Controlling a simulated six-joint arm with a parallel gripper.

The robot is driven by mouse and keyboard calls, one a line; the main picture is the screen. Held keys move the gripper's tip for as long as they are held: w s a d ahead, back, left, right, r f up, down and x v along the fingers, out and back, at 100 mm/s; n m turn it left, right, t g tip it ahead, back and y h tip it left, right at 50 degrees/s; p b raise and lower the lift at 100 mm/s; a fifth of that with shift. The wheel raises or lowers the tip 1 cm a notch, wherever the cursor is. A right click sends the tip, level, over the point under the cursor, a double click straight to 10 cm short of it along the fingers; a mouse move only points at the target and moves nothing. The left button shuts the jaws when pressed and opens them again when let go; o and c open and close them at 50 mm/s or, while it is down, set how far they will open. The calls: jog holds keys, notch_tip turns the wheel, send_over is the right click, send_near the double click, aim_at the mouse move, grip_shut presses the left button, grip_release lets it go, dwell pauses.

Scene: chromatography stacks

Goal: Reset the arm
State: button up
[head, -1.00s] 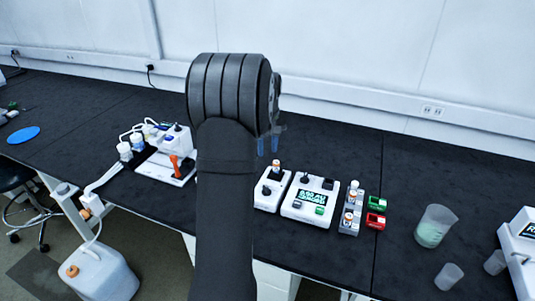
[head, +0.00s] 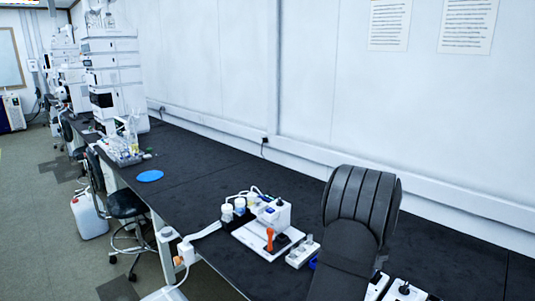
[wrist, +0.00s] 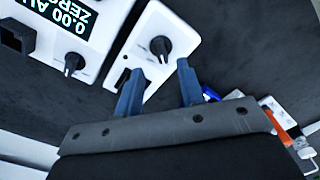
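My black arm rises in the lower right of the head view, and its gripper end is hidden there. In the wrist view my gripper (wrist: 158,80) shows two blue fingers standing apart. It is open, and nothing shows held between the fingers. It hangs over the black bench top beside a small white box with a black knob (wrist: 145,68); one finger overlaps the box in the picture. I cannot tell the exact height above it.
A display unit reading "0.00 AU ZERO" (wrist: 100,8) lies at the upper left of the wrist view. In the head view, a white device with bottles and an orange handle (head: 280,216) stands left of my arm. A blue disc (head: 150,176) lies farther off. Bench between is mostly clear.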

notch_tip(320, 180, down, 7)
jog(key=shift+r, duration=0.15)
jog(key=shift+r, duration=0.15)
